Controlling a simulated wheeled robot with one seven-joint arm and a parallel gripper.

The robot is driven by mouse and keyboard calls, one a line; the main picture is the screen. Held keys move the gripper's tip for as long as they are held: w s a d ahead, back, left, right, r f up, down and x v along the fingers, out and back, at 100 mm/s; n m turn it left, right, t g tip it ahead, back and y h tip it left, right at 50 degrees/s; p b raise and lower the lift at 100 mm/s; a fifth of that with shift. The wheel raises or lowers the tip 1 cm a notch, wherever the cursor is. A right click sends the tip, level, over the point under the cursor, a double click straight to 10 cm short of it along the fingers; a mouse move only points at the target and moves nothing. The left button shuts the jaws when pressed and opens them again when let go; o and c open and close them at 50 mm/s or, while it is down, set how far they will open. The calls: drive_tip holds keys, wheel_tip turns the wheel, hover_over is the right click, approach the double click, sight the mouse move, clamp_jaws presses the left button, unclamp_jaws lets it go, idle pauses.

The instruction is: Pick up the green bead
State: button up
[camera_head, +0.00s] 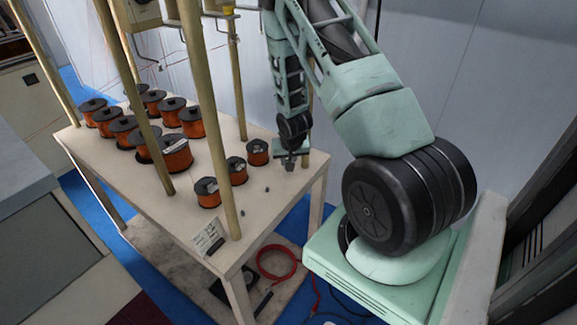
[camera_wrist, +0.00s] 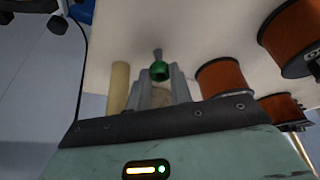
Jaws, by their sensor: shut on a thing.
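The green bead (camera_wrist: 159,71) is a small dark green ball in the wrist view, between the tips of my gripper (camera_wrist: 160,83). The two grey fingers are shut on it. In the head view my gripper (camera_head: 289,162) is low over the right end of the wooden table (camera_head: 290,185), to the right of the small spools. The bead cannot be made out in the head view. Whether it touches the table top is unclear.
Several orange wire spools (camera_head: 175,155) stand on the table's left half. Smaller spools (camera_head: 257,152) stand left of my gripper. Wooden posts (camera_head: 222,150) rise from the table. Small dark pieces (camera_head: 267,189) lie near the front, by a white label (camera_head: 208,237).

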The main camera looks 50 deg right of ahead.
drive_tip(key=s+a+r+p, duration=0.1)
drive_tip(key=s+a+p, duration=0.6)
drive_tip(key=s+a, duration=0.4)
drive_tip(key=shift+s+a, duration=0.4)
drive_tip(key=shift+s, duration=1)
